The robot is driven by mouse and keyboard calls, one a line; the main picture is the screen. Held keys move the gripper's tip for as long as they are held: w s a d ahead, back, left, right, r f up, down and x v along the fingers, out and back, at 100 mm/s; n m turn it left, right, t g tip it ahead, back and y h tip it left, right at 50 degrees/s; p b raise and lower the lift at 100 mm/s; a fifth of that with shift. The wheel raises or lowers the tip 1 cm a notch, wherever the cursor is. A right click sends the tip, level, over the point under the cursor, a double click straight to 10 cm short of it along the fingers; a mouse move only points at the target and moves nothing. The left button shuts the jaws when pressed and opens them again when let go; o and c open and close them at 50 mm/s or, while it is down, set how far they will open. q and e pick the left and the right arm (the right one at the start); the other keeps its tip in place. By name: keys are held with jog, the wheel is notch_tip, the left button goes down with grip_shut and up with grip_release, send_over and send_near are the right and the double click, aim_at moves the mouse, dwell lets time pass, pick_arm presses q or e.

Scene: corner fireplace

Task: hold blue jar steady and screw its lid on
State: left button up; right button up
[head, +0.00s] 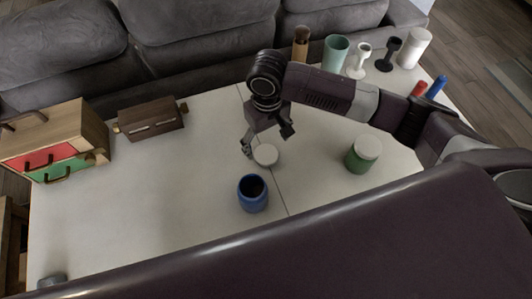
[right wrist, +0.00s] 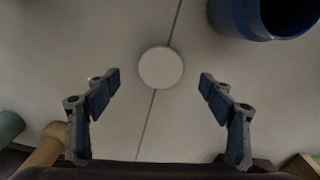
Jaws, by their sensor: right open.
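The blue jar (head: 252,193) stands upright and open on the white table, left of the table's middle seam. It also shows at the top right of the right wrist view (right wrist: 262,18). A round whitish lid (head: 265,155) lies on the table behind the jar, apart from it. In the right wrist view the lid (right wrist: 161,67) lies ahead, between the lines of my fingers. My right gripper (head: 268,146) is open and empty, right by the lid, with its fingertips (right wrist: 159,82) apart on either side. My left gripper is not in view.
A green jar with a pale lid (head: 362,154) stands to the right. A wooden drawer box (head: 62,140) and a brown box (head: 151,120) stand at the left. Several cups and holders (head: 336,53) line the back right. The table's left front (head: 130,210) is clear.

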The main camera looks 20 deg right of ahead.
aim_at(267, 155)
jog(key=shift+f+p, duration=0.35)
jog(key=shift+f, duration=2.25)
jog(key=shift+c, duration=0.5)
jog(key=c, duration=0.8)
